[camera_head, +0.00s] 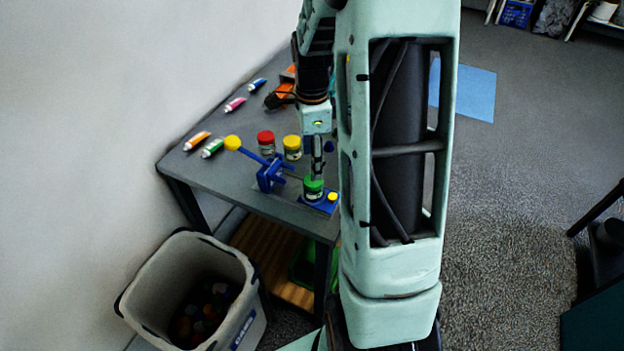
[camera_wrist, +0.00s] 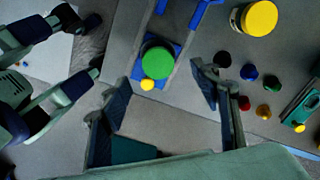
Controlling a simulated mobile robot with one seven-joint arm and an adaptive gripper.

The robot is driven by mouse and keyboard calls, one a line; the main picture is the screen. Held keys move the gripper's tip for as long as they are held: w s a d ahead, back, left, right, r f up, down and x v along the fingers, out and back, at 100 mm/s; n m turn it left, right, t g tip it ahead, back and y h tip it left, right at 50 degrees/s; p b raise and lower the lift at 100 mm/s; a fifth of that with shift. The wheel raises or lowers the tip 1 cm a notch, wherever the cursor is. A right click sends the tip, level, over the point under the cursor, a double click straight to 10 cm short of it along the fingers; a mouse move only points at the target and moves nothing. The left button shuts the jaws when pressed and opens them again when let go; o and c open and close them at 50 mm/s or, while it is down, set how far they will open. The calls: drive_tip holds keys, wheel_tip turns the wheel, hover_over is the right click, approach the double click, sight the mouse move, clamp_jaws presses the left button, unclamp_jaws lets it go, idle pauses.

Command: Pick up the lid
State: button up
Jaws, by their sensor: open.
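A jar with a round green lid (camera_head: 313,184) sits in a blue fixture (camera_head: 269,178) near the front edge of the dark table. In the wrist view the green lid (camera_wrist: 157,62) is seen from above, held in the blue fixture with a small yellow knob (camera_wrist: 147,85) beside it. My gripper (camera_head: 317,160) is close above the green lid. My arm hides part of the table's right side.
Jars with red (camera_head: 265,137) and yellow (camera_head: 292,142) lids stand behind the fixture. Paint tubes (camera_head: 213,148) lie along the table's left side. The fixture's handle ends in a yellow ball (camera_head: 232,143). A grey bin (camera_head: 160,290) stands on the floor. Several small caps (camera_wrist: 249,72) show in the wrist view.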

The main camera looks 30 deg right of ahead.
drive_tip(key=shift+s+f+p, duration=0.2)
drive_tip(key=shift+f+p, duration=0.35)
drive_tip(key=shift+f, duration=2.45)
drive_tip(key=shift+c, duration=0.6)
drive_tip(key=c, duration=0.7)
